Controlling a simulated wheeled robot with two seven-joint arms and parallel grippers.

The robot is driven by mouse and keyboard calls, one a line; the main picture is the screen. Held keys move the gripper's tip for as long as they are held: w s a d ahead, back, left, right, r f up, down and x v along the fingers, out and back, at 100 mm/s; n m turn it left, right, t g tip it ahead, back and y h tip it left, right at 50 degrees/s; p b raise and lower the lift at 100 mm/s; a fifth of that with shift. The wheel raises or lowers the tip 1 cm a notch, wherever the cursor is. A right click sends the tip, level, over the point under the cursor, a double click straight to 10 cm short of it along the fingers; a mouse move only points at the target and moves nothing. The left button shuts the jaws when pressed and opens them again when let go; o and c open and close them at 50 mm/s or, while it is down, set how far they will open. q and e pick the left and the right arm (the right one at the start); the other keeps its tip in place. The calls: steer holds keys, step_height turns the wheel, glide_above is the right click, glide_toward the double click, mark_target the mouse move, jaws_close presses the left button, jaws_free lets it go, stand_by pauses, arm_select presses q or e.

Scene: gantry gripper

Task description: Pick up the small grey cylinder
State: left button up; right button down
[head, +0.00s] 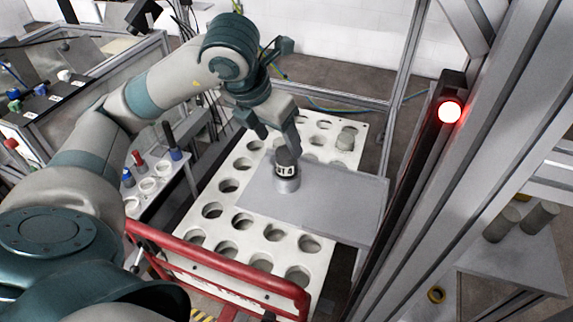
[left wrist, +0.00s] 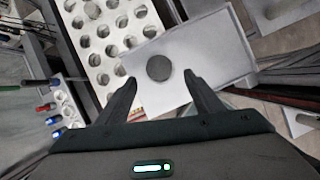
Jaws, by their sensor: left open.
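A small cylinder (head: 287,184) stands upright on a flat grey plate (head: 345,205). The fingers also show apart in the left wrist view (left wrist: 159,82). I cannot tell the exact height gap. My right gripper is not in view.
The plate overlies a white rack (head: 225,215) with rows of round holes. Another grey cylinder (head: 346,138) sits at the rack's far right. A red rail (head: 220,270) runs in front. A metal post with a red lamp (head: 449,111) stands right, and two grey cylinders stand on a shelf (head: 510,265).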

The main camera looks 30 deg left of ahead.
mark_target(285, 153)
arm_select(q)
steer(key=shift+p+x, duration=0.35)
steer(key=shift+x, duration=1.4)
steer(key=shift+p+x, duration=1)
steer(key=shift+x, duration=0.1)
steer(key=shift+p+x, duration=0.4)
steer(key=shift+x, duration=0.6)
steer(key=shift+w+a+f, duration=0.1)
steer(key=shift+w+f, duration=0.1)
steer(key=shift+f, duration=0.3)
steer(key=c, duration=1.5)
